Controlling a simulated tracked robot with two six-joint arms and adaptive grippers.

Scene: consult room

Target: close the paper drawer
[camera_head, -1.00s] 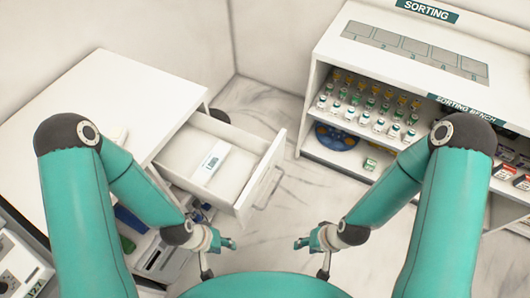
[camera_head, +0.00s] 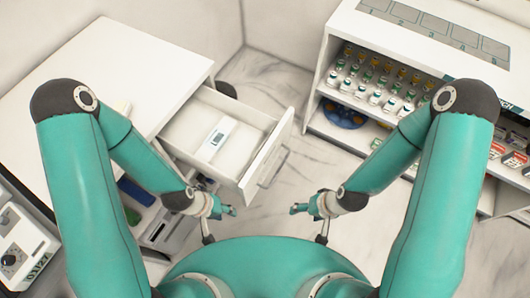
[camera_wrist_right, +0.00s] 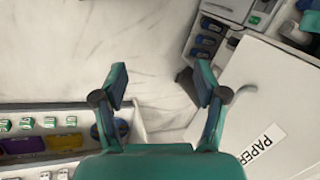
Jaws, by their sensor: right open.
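The paper drawer (camera_head: 183,130) is pulled out of the white cabinet in the head view. A white packet with a dark label (camera_head: 216,138) lies inside it. The drawer front (camera_head: 268,150) faces right and carries a bar handle. In the right wrist view a white panel labelled PAPER (camera_wrist_right: 262,142) fills the right side, with a grey handle near its upper left. My right gripper (camera_head: 300,208) is open and empty, apart from the drawer; its spread fingers show in the wrist view (camera_wrist_right: 162,85). My left gripper (camera_head: 226,210) is below the drawer front in the picture; its jaws are too small to judge.
The white cabinet top (camera_head: 110,80) lies left of the drawer. A sorting bench (camera_head: 425,35) with shelves of vials (camera_head: 375,85) stands at the right. Marble floor (camera_head: 325,160) is clear between them. A device with a dial (camera_head: 15,255) is at lower left.

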